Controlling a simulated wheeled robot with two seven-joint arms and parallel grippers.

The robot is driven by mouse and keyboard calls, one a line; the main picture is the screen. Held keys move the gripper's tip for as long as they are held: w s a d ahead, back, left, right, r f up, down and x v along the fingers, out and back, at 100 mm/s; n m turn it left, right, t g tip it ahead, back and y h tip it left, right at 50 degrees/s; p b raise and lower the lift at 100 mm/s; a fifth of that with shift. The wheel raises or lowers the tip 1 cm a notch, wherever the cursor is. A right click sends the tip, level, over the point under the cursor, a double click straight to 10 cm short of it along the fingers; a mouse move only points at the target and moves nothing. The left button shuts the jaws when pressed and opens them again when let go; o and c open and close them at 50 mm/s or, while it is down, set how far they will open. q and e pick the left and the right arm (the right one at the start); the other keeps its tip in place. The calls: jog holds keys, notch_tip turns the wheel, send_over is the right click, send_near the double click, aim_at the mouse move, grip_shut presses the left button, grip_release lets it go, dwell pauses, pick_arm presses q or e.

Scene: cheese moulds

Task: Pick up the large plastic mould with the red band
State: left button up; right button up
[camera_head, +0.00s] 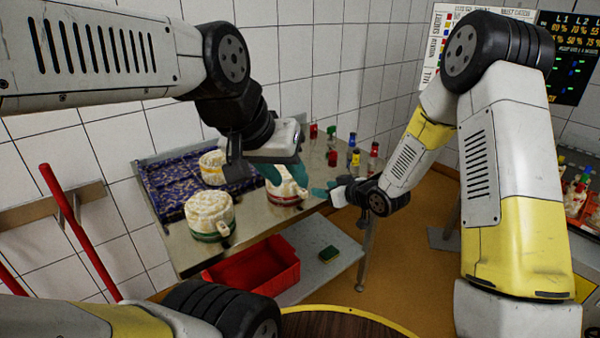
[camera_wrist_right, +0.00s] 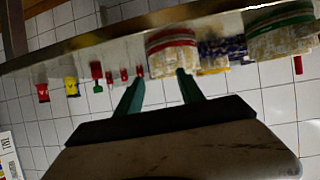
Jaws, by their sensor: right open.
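The white mould with the red band (camera_head: 284,191) stands on the steel table, partly hidden by my left gripper. My left gripper (camera_head: 286,172) is above and in front of it, with its teal fingers apart. My right gripper (camera_head: 322,192) is just to the right of the mould, open and pointing towards it. In the right wrist view, which is upside down, the red-banded mould (camera_wrist_right: 172,58) appears beyond the fingertips of my right gripper (camera_wrist_right: 160,82), and nothing is held between them.
A red tray (camera_head: 255,268) and a sponge (camera_head: 329,254) lie on the shelf below.

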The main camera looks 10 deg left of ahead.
aim_at(306, 193)
jog(key=shift+n+y, duration=0.3)
jog(key=shift+y, duration=0.4)
jog(key=a+f, duration=0.1)
jog(key=s+a+f, duration=0.1)
jog(key=a+f, duration=0.1)
jog(key=shift+a, duration=0.1)
jog(key=x, duration=0.7)
jog(key=shift+w+d+f, duration=0.15)
jog(key=shift+w+d, duration=0.1)
jog(key=shift+w, duration=0.05)
grip_shut()
